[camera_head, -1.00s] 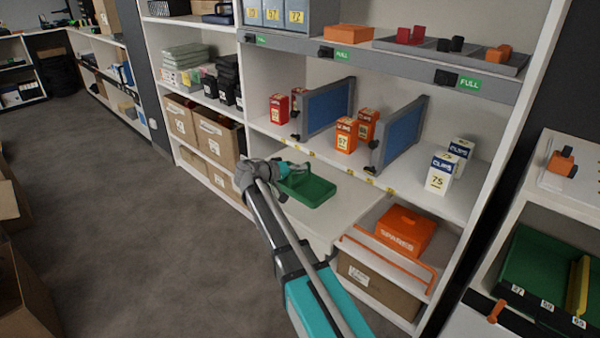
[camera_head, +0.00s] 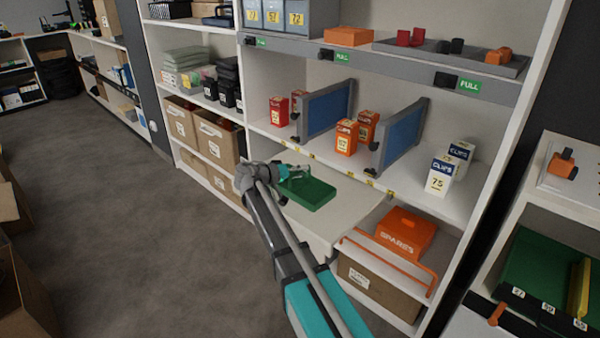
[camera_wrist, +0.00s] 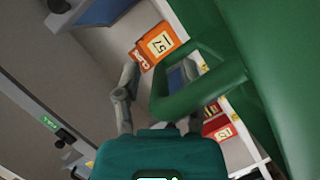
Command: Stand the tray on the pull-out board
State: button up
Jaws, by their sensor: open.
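The green tray (camera_head: 308,193) has a flat body and a loop handle. In the head view it appears to rest on the pale pull-out board (camera_head: 340,213). My gripper (camera_head: 297,172) is at the tray's handle end, on its far left side. In the wrist view the open fingers (camera_wrist: 158,95) are apart, and the green handle (camera_wrist: 190,101) crosses by the right finger. The tray body (camera_wrist: 285,75) fills the right of that view. The right finger is partly hidden by the handle, so contact cannot be told.
Above the board, a shelf holds orange boxes (camera_head: 346,139), a red box (camera_head: 279,111), white-blue boxes (camera_head: 440,175) and blue dividers (camera_head: 403,137). An orange spares box (camera_head: 404,232) sits in a lower bay to the right. Cartons (camera_head: 218,138) stand to the left. Open floor (camera_head: 140,240) lies left of the shelving.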

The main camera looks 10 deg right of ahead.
jog(key=shift+r, duration=0.15)
jog(key=shift+a, duration=0.1)
jog(key=p+v, duration=0.2)
jog(key=v, duration=1)
jog(key=shift+p, duration=0.4)
